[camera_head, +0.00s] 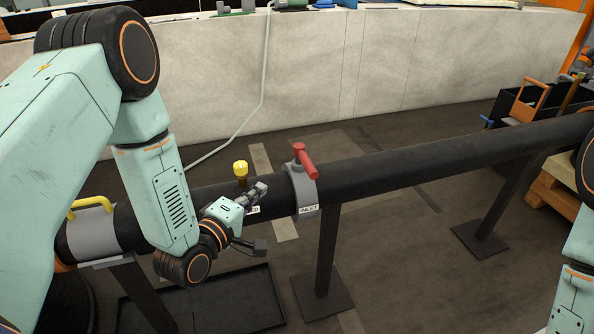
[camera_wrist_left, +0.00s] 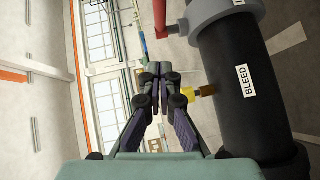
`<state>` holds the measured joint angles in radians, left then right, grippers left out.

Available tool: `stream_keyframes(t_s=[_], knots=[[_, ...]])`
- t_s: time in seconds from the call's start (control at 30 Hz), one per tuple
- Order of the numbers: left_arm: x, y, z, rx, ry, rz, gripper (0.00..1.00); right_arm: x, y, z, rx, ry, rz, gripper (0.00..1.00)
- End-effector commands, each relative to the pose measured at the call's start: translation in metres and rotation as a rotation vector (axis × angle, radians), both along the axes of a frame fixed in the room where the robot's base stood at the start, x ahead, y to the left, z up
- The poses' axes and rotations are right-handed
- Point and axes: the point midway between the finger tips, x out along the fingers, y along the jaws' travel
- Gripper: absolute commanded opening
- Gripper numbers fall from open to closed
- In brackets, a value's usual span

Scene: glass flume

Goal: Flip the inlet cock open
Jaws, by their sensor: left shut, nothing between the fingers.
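The inlet cock has a red lever (camera_head: 306,161) on a grey collar (camera_head: 303,190) around the black pipe, above a white INLET label (camera_head: 309,210). The lever slants across the pipe's top. In the left wrist view the red lever (camera_wrist_left: 160,16) is partly cut off at the top edge, beside the grey collar (camera_wrist_left: 212,10). My left gripper (camera_head: 262,187) is shut and empty, just left of the collar and apart from the lever. Its closed fingertips (camera_wrist_left: 153,74) show in the left wrist view. My right gripper is out of view.
A yellow bleed knob (camera_head: 241,168) stands close behind my left gripper. A yellow handle (camera_head: 90,205) sits on another collar at left. The black pipe (camera_head: 430,152) runs right on posts. A black tray (camera_head: 225,300) lies on the floor below.

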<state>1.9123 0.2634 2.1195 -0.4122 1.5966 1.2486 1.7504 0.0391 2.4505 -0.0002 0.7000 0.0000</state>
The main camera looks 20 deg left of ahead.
Motion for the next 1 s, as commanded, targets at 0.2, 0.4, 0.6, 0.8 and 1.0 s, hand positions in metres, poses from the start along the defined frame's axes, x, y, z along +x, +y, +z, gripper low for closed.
stream_keyframes(t_s=[0.2,0.4,0.6,0.8,1.0], knots=[[0.0,0.001,0.0,-0.016,0.003,0.003,0.0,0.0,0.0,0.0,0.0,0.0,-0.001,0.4],[0.002,0.0,0.0,-0.015,0.002,0.002,0.0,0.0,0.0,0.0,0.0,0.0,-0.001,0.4],[0.024,-0.006,-0.003,-0.012,-0.001,-0.001,0.0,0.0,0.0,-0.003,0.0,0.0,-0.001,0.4],[0.062,-0.014,-0.009,-0.011,-0.001,0.0,0.0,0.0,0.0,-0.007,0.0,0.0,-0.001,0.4],[0.097,-0.021,-0.013,-0.012,-0.001,0.0,0.0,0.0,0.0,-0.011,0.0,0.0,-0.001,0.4]])
